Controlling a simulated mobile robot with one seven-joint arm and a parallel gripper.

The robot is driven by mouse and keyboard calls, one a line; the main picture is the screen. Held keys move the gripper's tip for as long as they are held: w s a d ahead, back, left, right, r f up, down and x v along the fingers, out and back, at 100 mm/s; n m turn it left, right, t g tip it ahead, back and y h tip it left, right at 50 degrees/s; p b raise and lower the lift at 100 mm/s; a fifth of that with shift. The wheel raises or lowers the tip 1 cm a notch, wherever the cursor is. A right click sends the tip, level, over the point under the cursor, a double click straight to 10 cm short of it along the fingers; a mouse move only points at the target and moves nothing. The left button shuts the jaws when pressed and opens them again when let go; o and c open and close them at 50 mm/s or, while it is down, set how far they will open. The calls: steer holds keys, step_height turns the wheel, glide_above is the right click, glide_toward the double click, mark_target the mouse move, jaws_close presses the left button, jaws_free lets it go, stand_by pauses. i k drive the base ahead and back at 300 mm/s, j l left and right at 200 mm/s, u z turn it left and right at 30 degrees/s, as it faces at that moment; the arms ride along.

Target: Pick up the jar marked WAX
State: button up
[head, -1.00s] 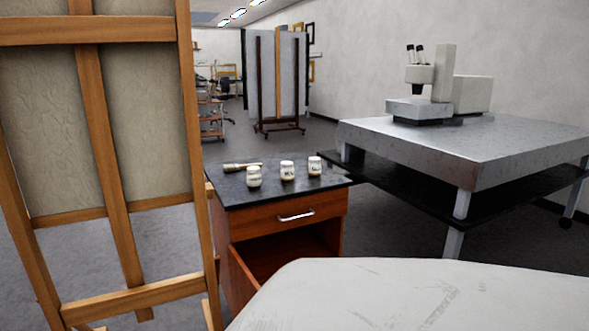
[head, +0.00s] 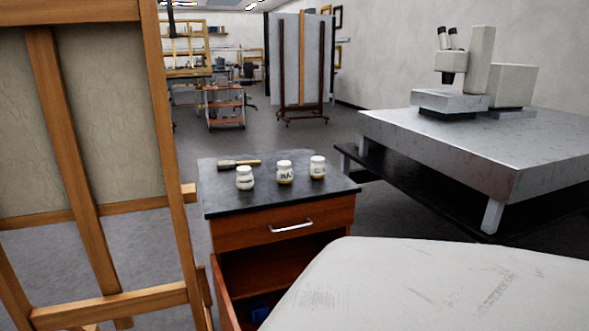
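Three small white-lidded jars stand upright in a row on the dark top of a wooden cabinet (head: 225,206) in the head view. They are the left jar (head: 245,178), the middle jar (head: 285,173) and the right jar (head: 317,168). Each is pale with some amber colour low down. The middle and right jars show dark lettering. It is too small to read surely, though the middle label could be WAX. The left jar's label cannot be read. The jars stand apart from each other. My gripper is not in view.
A brush (head: 238,164) lies behind the left jar. Below the cabinet's handled drawer is an open space with something blue (head: 260,311) low inside. A wooden easel (head: 172,150) stands close on the left. A metal table (head: 450,140) with a microscope (head: 470,75) is at right.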

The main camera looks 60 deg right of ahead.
mark_target(285, 173)
steer(key=k+l, duration=0.1)
steer(key=l, duration=0.55)
steer(key=k+l, duration=0.1)
steer(key=l, duration=1.15)
steer(key=k+l, duration=0.15)
steer(key=l, duration=0.45)
steer(key=k+l, duration=0.1)
steer(key=l, duration=0.55)
steer(key=i+l, duration=0.1)
steer(key=l, duration=0.9)
steer(key=i+l, duration=0.55)
steer(key=l, duration=0.15)
